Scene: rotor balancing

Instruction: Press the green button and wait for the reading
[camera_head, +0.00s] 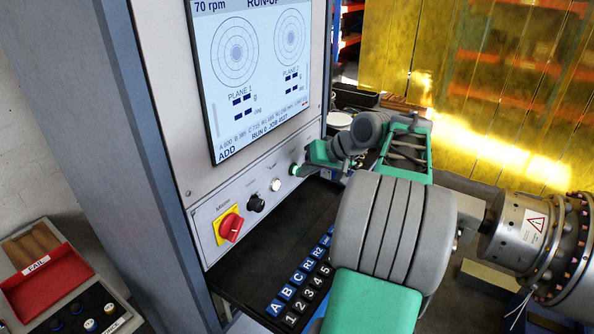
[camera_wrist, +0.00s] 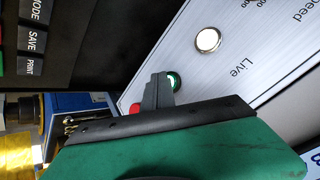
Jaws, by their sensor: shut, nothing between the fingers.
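The screen (camera_head: 262,70) reads 70 rpm and RUN-UP. Two round plots, PLANE 1 and PLANE 2, stand above value fields that show only dark blocks. Lower lines include RUN 0 and ADD.
A white button (camera_head: 275,185), a black knob (camera_head: 256,203) and a red rotary switch (camera_head: 231,226) sit left along the panel. A red button (camera_wrist: 135,108) is beside my fingers. A keypad (camera_head: 300,280) lies below. The rotor machine (camera_head: 530,235) stands right, a FAIL bin (camera_head: 45,285) left.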

